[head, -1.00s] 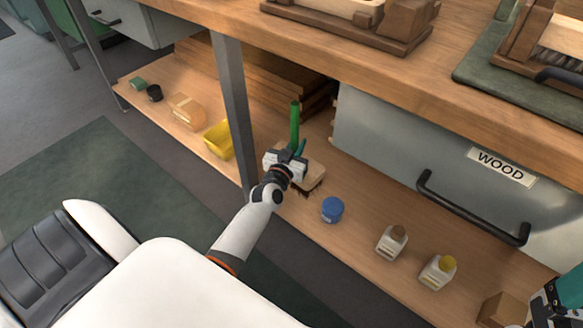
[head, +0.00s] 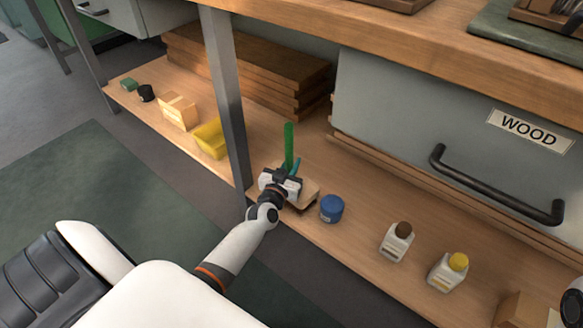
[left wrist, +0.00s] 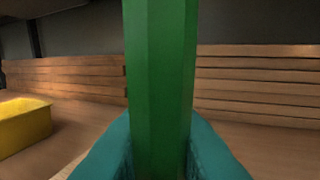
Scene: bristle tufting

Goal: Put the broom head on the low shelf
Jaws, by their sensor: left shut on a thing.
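The broom head is a pale wooden block (head: 307,194) with an upright green grip (head: 289,146), in the head view over the front of the low shelf (head: 345,160). My left gripper (head: 288,172) is shut on the green grip. In the left wrist view, the teal fingers of this gripper (left wrist: 160,150) stand on both sides of the green grip (left wrist: 160,70). My gripper hides part of the block; I cannot tell whether it touches the shelf. My right gripper is not in view.
A blue jar (head: 331,208) stands close right of the block. Two white bottles (head: 396,242) (head: 446,272) stand further right. A grey table leg (head: 225,100) and a yellow bin (head: 211,138) are left. Stacked boards (head: 250,65) lie behind. A grey WOOD drawer (head: 400,110) is right.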

